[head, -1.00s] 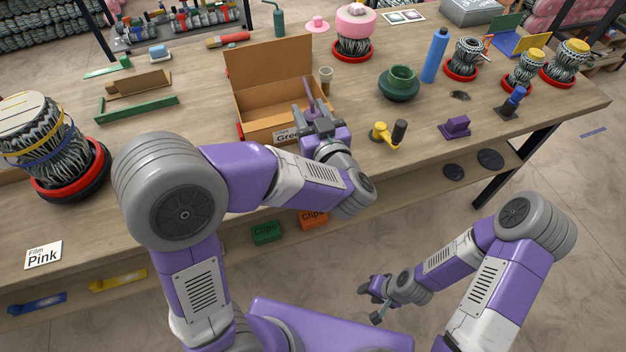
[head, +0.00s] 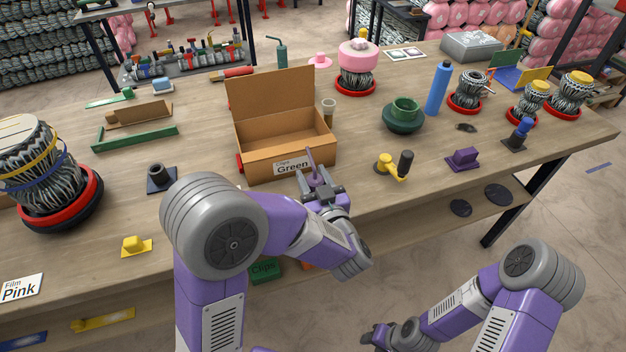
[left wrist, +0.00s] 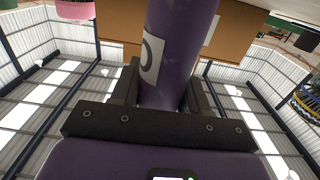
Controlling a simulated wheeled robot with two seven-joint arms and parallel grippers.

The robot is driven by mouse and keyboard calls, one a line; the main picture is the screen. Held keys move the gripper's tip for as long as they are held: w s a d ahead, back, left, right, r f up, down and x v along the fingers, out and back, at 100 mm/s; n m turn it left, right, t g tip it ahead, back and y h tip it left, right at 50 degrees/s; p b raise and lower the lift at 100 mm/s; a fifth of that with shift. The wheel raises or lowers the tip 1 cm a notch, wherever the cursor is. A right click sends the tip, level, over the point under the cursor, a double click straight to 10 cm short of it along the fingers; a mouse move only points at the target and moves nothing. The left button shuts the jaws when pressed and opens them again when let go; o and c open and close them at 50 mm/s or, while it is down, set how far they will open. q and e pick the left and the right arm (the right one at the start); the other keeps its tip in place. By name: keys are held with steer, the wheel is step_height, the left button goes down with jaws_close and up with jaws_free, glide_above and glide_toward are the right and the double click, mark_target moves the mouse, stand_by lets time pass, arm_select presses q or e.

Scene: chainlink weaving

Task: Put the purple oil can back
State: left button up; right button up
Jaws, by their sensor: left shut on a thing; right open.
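The purple oil can (head: 312,158) is in my left gripper (head: 320,188), with its thin spout pointing up. My left gripper is shut on it, in front of the cardboard box near the table's front edge. In the left wrist view, the purple can body (left wrist: 180,45) with a white label stands between the dark fingers (left wrist: 160,95). A purple holder (head: 463,158) sits on the table to the right. Whether it belongs to the can cannot be told. My right gripper (head: 376,338) is low at the bottom, off the table, open and empty.
The open cardboard box (head: 285,150) stands just behind the left gripper. A yellow-and-black crank tool (head: 393,166), a green pot (head: 403,118) and a blue bottle (head: 438,88) are to the right. A dark holder (head: 160,178) and a yellow holder (head: 136,246) are at left.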

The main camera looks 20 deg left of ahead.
arm_select(q)
steer(key=shift+f, duration=0.1)
steer(key=o, duration=1.2)
steer(key=shift+c, duration=0.2)
steer(key=shift+r, duration=0.2)
steer(key=shift+s+d, duration=0.2)
steer(key=p+v, duration=0.2)
steer(key=v, duration=0.9)
steer(key=shift+s, duration=0.25)
steer(key=shift+d, duration=0.1)
